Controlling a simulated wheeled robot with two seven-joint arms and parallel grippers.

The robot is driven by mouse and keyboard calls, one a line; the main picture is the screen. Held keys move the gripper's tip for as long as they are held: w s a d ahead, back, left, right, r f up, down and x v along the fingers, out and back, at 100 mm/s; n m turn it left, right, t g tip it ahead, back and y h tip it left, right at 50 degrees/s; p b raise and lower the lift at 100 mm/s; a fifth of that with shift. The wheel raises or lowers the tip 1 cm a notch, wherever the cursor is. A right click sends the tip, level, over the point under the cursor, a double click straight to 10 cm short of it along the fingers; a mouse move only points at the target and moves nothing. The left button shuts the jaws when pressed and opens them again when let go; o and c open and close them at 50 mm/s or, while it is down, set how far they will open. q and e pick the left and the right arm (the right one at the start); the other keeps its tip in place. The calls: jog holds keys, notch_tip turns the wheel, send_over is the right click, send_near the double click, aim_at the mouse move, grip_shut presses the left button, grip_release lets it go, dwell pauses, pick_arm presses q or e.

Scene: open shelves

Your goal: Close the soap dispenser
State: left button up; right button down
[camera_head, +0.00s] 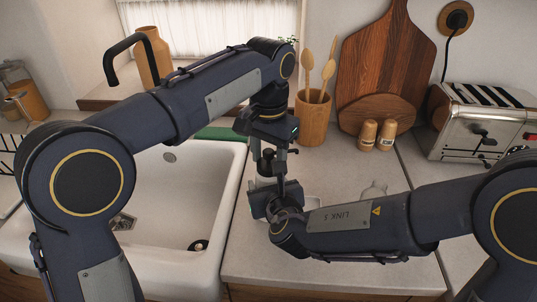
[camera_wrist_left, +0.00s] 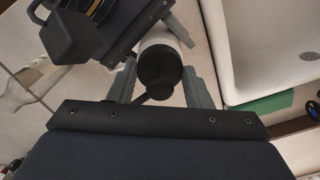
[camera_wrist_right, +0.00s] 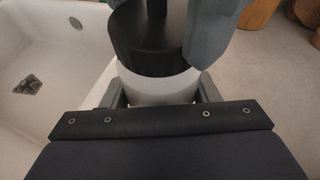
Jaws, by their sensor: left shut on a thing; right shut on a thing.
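The soap dispenser has a white body (camera_wrist_right: 160,88) and a black top with a pump (camera_wrist_right: 150,45). In the head view it stands upright on the counter beside the sink, largely hidden by my arms. My left gripper (camera_wrist_left: 160,90) comes from above, its fingers shut on the black pump top (camera_wrist_left: 160,68). My right gripper (camera_wrist_right: 162,95) is shut around the white body from the side, below the black part. In the right wrist view the black top sits over the white body with no visible gap. Whether it is screwed tight cannot be told.
The white sink (camera_head: 185,180) is left of the dispenser. A utensil holder (camera_head: 312,117), cutting board (camera_head: 385,55), two shakers (camera_head: 377,134) and toaster (camera_head: 485,120) stand behind and right. A clear glass object (camera_head: 374,189) is behind my right arm. The front counter is clear.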

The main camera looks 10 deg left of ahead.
pick_arm(q)
jog(key=m, duration=0.3)
jog(key=shift+m, duration=0.4)
jog(key=o, duration=1.1)
jog(key=shift+o, duration=0.2)
notch_tip(320, 180, up, 8)
jog(key=shift+f, duration=0.25)
pick_arm(e)
jog(key=shift+c, duration=2.2)
grip_release()
